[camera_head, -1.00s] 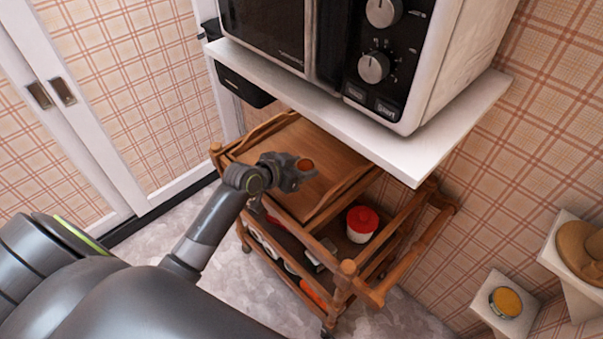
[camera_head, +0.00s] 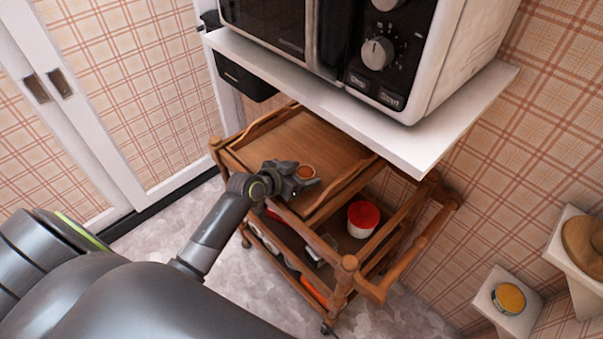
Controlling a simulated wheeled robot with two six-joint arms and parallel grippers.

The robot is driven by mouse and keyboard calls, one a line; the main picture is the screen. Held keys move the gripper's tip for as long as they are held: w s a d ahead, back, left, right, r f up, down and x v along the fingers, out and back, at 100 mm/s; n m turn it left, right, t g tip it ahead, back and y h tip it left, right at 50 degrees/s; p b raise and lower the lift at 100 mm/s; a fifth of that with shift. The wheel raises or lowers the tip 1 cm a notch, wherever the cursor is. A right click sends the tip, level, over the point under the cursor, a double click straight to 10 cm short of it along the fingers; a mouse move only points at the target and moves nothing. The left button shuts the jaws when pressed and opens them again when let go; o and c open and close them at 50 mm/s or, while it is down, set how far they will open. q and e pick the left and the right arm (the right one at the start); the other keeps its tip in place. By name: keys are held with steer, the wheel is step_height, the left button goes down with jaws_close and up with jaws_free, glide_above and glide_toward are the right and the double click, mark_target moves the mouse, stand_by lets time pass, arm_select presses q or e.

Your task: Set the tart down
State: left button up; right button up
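The tart (camera_head: 306,171) is a small round orange-brown disc at the fingers of my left gripper (camera_head: 304,179). It shows against the wooden tray top (camera_head: 290,143) of the cart, near its front right part. The dark fingers cover the tart's lower left side. I cannot tell whether they are shut on it or open around it, or whether it touches the tray. My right gripper is not in view.
The wooden cart has raised side rails (camera_head: 340,190) and a lower shelf with a red-lidded jar (camera_head: 363,215). The rest of the tray top looks bare.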

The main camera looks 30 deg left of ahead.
arm_select(q)
steer(key=shift+o, duration=0.2)
steer(key=shift+r, duration=0.15)
steer(key=p+v, duration=0.2)
steer(key=v, duration=1)
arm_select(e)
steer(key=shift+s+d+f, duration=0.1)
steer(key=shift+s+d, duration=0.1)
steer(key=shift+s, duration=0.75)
